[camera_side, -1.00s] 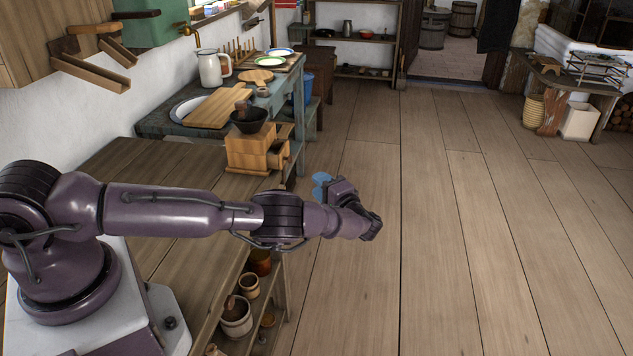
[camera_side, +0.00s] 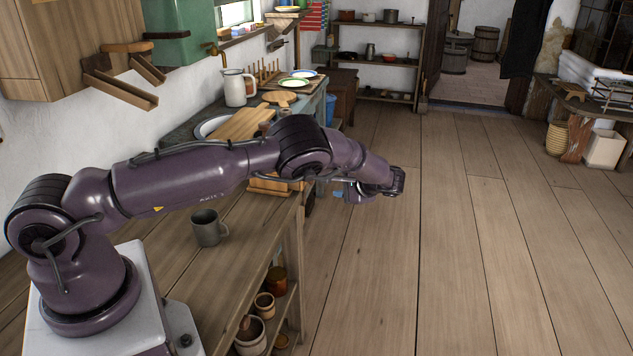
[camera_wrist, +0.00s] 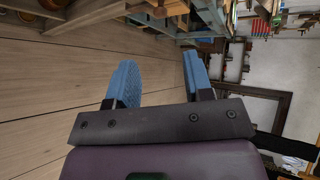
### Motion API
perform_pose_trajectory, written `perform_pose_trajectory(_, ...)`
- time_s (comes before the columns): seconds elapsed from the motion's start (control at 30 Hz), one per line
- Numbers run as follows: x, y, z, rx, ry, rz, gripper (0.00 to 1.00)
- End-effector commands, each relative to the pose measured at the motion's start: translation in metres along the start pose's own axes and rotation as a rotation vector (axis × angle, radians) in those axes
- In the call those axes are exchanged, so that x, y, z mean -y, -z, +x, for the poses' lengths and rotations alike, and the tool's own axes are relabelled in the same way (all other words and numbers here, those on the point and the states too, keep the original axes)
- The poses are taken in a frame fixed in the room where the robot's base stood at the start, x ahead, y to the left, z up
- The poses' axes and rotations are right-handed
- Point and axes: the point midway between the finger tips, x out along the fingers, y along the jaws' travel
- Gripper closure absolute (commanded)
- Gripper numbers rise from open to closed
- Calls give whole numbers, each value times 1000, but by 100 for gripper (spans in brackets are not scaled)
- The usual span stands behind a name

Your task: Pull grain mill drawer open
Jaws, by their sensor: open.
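The wooden grain mill (camera_side: 268,187) stands on the wooden bench in the side view. My arm hides most of it, and only a low piece of its body shows below the arm. Its drawer cannot be made out there. My gripper (camera_wrist: 160,78) is open and empty, with two blue finger pads apart in the wrist view. In the side view it is beyond the bench's right edge, to the right of the mill, mostly hidden behind my wrist. Wooden pieces show at the top of the wrist view, but I cannot tell whether they are the mill.
A grey mug (camera_side: 208,228) stands on the bench (camera_side: 235,265) in front of the mill. Pots (camera_side: 264,304) sit on the shelf below. A cutting board (camera_side: 243,124) and a white pitcher (camera_side: 236,87) are on the counter behind. The floor (camera_side: 460,230) to the right is clear.

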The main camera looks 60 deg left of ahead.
Motion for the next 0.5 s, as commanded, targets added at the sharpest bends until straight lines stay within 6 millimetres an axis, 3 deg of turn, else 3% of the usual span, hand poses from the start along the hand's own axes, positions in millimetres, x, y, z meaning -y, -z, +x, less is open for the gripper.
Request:
perform_pose_trajectory(0.3,0,-1,67,5,2,-4,53)
perform_pose_trajectory(0.5,1,-1,100,3,3,-5,53)
